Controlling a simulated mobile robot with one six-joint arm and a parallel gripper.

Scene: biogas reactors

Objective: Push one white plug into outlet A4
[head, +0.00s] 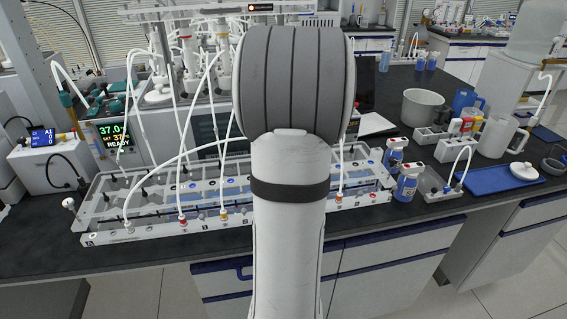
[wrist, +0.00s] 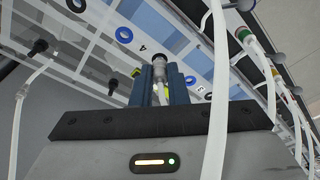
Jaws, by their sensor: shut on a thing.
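The plug's top is close to the rack panel by the printed "4" (wrist: 142,49). Whether it touches or enters an opening cannot be told. A blue-ringed outlet (wrist: 124,34) is just left of the "4", and another (wrist: 190,80) sits near the "3". In the head view my arm hides the gripper and the middle of the rack (head: 150,238).
White tubes hang around the gripper; one (wrist: 217,100) crosses in front of it at right. Black plugs (wrist: 40,46) hang at left, and a green-ringed plug (wrist: 243,35) is at upper right.

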